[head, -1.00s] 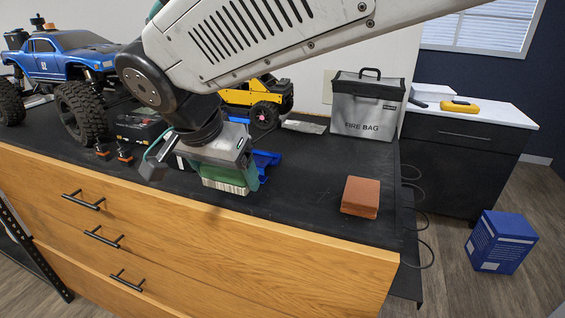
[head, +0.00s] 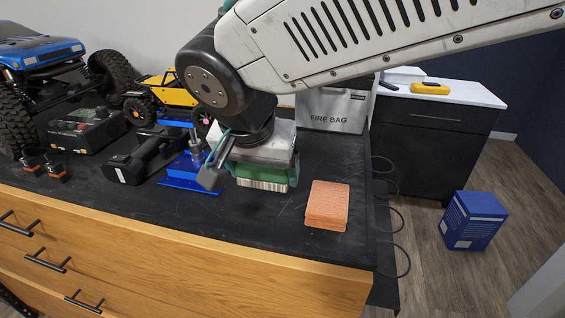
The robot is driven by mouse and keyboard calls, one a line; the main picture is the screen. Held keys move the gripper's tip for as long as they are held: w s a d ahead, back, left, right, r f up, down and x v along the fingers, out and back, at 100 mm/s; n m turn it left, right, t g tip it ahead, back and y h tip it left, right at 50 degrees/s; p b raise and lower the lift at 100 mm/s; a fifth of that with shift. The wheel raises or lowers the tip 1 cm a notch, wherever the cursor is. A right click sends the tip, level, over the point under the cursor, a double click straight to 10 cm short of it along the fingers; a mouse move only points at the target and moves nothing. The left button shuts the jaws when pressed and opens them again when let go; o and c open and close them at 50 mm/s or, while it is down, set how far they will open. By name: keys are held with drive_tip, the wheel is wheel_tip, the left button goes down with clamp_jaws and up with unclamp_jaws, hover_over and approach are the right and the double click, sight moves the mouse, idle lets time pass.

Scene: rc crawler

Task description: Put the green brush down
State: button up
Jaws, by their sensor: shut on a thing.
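The green brush (head: 262,179) has a green body with pale bristles along its lower edge. My gripper (head: 252,160) is shut on it, with the bristles facing down. The brush is over the black bench top (head: 150,205), left of the orange-brown block stack. I cannot tell for sure whether the bristles touch the bench; they appear slightly above it. My gripper's wrist and arm hide part of the brush's top and the area behind it.
An orange-brown block stack (head: 327,205) lies right of the brush. A blue stand (head: 190,172) and a black power tool (head: 145,157) are close on the left. The fire bag (head: 335,112) stands behind. The front strip of bench is clear.

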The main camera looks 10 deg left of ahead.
sight(261, 181)
wheel_tip(261, 181, down, 3)
drive_tip(key=shift+d, duration=0.1)
drive_tip(key=shift+f, duration=0.25)
drive_tip(key=shift+f, duration=0.15)
drive_tip(key=o, duration=0.9)
drive_tip(key=shift+o, duration=0.2)
